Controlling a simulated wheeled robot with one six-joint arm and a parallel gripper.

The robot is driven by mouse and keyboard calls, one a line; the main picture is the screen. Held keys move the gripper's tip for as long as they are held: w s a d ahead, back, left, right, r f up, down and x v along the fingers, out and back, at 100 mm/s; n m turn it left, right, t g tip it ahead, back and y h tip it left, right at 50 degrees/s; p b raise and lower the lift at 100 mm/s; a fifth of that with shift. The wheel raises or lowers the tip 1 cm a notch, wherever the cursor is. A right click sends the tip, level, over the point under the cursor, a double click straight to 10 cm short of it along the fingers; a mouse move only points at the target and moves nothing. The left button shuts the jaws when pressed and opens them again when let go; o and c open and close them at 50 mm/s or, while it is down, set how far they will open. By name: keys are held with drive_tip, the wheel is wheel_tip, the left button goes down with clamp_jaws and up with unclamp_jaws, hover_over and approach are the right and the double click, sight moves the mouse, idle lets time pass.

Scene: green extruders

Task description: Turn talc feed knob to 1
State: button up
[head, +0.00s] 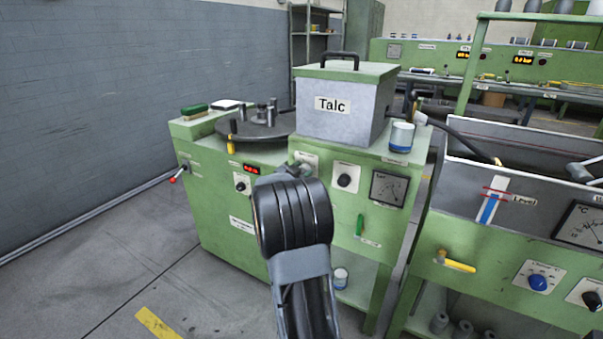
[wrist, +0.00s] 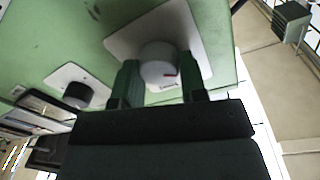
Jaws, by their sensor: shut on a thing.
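The plate's label is too small to read, and so is the number the mark points at. In the head view, my gripper (head: 298,170) is at the white plate (head: 309,158) below the grey box labelled Talc (head: 345,115). My arm hides most of the knob there.
A black knob (head: 344,181) and a dial gauge (head: 388,189) are to the right on the same panel. A green handle (head: 360,225) is below them. A red display (head: 251,169) with another black knob (head: 241,184) is to the left. A jar (head: 401,137) stands beside the box.

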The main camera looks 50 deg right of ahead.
drive_tip(key=c, duration=0.3)
drive_tip(key=m+b, duration=0.2)
drive_tip(key=m, duration=0.2)
drive_tip(key=shift+f, duration=0.1)
drive_tip(key=shift+s+m+b, duration=0.1)
drive_tip(key=shift+m+b, duration=0.75)
drive_tip(key=shift+m, duration=0.85)
drive_tip(key=o, duration=0.9)
